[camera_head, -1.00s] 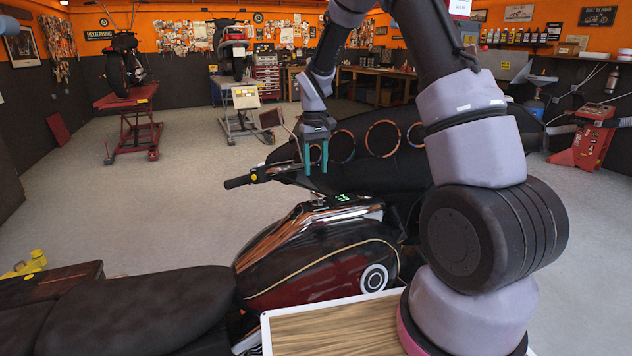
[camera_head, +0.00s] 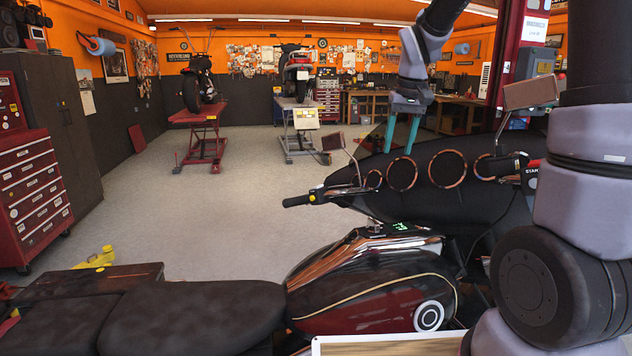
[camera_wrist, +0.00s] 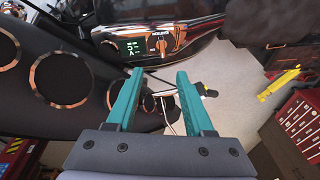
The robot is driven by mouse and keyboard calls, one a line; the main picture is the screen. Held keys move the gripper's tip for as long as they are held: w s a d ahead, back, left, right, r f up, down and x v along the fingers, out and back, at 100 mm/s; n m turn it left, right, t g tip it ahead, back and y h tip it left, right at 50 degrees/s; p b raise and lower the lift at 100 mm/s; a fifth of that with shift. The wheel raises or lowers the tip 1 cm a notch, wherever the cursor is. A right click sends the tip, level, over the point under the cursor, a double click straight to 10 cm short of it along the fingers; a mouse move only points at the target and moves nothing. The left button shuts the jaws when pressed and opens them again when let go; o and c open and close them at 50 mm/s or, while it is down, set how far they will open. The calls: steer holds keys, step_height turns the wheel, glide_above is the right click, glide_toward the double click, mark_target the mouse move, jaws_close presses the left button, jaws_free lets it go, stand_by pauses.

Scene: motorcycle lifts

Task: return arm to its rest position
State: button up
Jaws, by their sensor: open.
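My gripper (camera_head: 402,134) has two teal fingers. In the head view it hangs from my raised arm at the upper right of centre, in front of or above the black fairing of the motorcycle. In the wrist view my gripper (camera_wrist: 158,95) is open, with a wide gap between the fingers and nothing held. The motorcycle's red and black tank (camera_head: 375,290) is below it in the head view. A handlebar shows past the fingers in the wrist view.
The black fairing with round copper-rimmed openings (camera_head: 450,195) and a mirror (camera_head: 531,93) are close to my arm. A red tool cabinet (camera_head: 33,185) stands left. Two motorcycle lifts (camera_head: 205,140) (camera_head: 300,135) stand at the back. The grey floor (camera_head: 190,215) between is clear.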

steer(key=s+d+r+m+t, duration=0.1)
steer(key=s+r, duration=0.2)
steer(key=s, duration=0.4)
steer(key=s+d+r+m+t, duration=0.1)
steer(key=s+r+t, duration=0.1)
steer(key=s, duration=0.5)
steer(key=s+d+r+m+t+y, duration=0.1)
steer(key=s+r+m+t, duration=0.1)
steer(key=s+r, duration=0.2)
steer(key=shift+s+r, duration=0.25)
steer(key=shift+s, duration=1.4)
